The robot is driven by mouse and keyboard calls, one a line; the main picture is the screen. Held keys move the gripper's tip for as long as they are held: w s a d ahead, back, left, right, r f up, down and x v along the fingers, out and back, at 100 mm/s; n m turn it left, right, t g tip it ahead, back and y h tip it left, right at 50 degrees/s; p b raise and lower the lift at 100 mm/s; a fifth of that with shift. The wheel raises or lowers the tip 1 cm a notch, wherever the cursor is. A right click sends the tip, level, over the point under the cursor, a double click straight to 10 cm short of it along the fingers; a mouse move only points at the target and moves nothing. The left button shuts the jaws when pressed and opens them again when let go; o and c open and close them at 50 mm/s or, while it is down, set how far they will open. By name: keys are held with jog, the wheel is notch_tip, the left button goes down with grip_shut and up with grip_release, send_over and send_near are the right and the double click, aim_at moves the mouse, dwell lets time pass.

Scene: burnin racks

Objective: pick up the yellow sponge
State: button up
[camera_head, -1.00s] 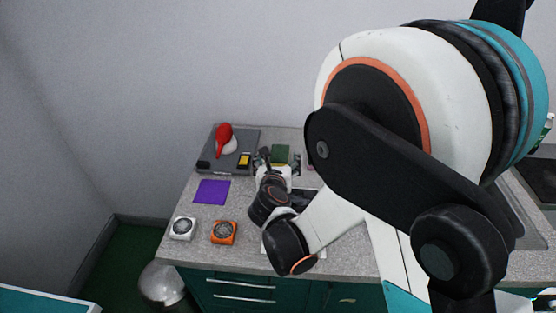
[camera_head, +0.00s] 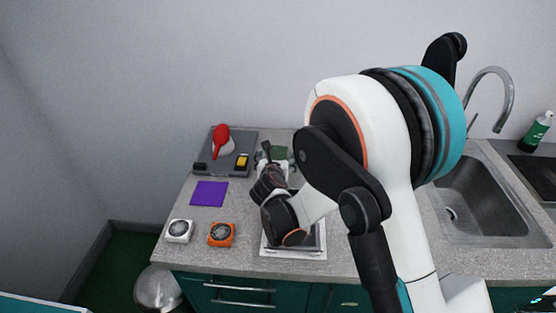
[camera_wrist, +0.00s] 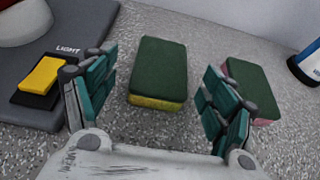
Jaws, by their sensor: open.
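The yellow sponge (camera_wrist: 158,75), with a dark green top and a yellow lower layer, lies flat on the grey speckled counter in the wrist view. My gripper (camera_wrist: 155,95) is open, its two teal-padded fingers to the left and right of the sponge, with nothing held. The sponge lies between and beyond the fingers, and I see no contact. In the head view the sponge's green top (camera_head: 279,153) shows just behind my gripper (camera_head: 268,158), partly hidden by it.
A second sponge (camera_wrist: 251,88), green over pink, lies right of the right finger. In the head view, a purple cloth (camera_head: 209,193), white timer (camera_head: 179,231), orange timer (camera_head: 221,234) and sink (camera_head: 480,200) surround the arm.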

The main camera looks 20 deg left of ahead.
aim_at(278, 155)
jog(key=x, duration=0.3)
jog(key=shift+d+f+b, duration=0.1)
jog(key=shift+f+b, duration=0.05)
jog(key=shift+b, duration=0.25)
jog(key=c, duration=0.8)
notch_tip(278, 155, up, 20)
jog(key=p, duration=0.6)
jog(key=d+m+h, duration=0.3)
jog(key=d, duration=2)
jog(key=s+d+m+h, duration=0.1)
jog(key=s+d, duration=0.2)
jog(key=d, duration=0.4)
jog(key=s+d+m+h, duration=0.1)
jog(key=s+d, duration=0.2)
jog(key=d, duration=0.4)
jog(key=s+d+f+m+h, duration=0.1)
jog(key=s+d+h, duration=0.1)
jog(key=d, duration=0.4)
jog(key=shift+s+d, duration=0.4)
jog(key=shift+s, duration=0.25)
